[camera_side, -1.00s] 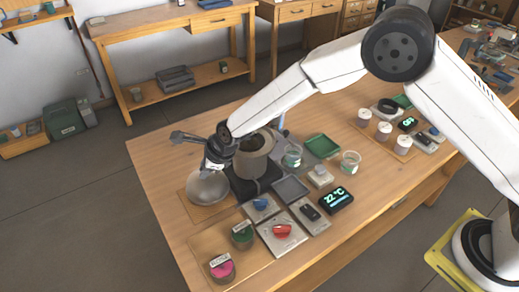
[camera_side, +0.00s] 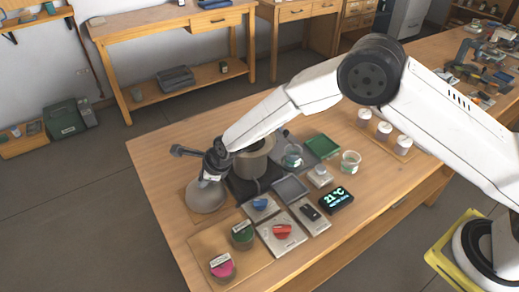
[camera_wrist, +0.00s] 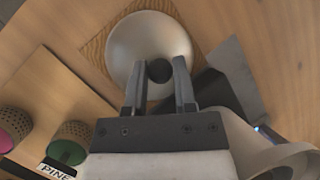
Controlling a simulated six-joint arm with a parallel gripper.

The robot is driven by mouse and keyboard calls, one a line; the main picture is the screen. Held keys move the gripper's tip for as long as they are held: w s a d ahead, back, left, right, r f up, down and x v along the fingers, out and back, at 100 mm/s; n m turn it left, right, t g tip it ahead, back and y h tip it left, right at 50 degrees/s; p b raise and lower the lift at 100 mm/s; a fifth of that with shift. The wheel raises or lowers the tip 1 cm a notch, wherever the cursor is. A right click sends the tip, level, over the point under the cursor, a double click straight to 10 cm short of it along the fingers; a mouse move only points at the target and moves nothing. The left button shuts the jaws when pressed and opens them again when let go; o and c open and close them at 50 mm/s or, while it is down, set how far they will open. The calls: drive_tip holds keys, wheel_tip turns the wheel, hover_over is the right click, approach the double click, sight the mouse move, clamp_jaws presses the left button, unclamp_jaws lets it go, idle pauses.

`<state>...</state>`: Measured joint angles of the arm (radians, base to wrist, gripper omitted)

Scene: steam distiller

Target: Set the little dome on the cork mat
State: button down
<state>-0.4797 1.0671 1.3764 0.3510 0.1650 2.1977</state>
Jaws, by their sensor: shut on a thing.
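The little dome (camera_side: 206,196) is pale grey and round, with a dark knob (camera_wrist: 159,71) on top. My gripper (camera_wrist: 158,80) is shut on the knob, one finger on each side. The dome is over the cork mat (camera_wrist: 97,43), a tan square at the table's left end. The mat's edge also shows beside the dome in the side view (camera_side: 186,203). The dome covers most of the mat. I cannot tell whether its rim touches the mat or hangs just above it.
A wide metal pot (camera_side: 252,162) on a dark base stands close to the right of the dome. In front are a green jar (camera_side: 242,236) and a pink jar (camera_side: 222,268) on a wooden board. Trays, a display (camera_side: 337,199) and glass beakers lie farther right.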

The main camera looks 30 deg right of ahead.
idle(0.3)
drive_tip(key=shift+c, duration=2.1)
unclamp_jaws()
drive_tip(key=shift+f, duration=0.1)
drive_tip(key=shift+v, duration=0.8)
drive_tip(key=v, duration=1)
drive_tip(key=shift+r, duration=0.3)
drive_tip(key=shift+s+d, duration=0.1)
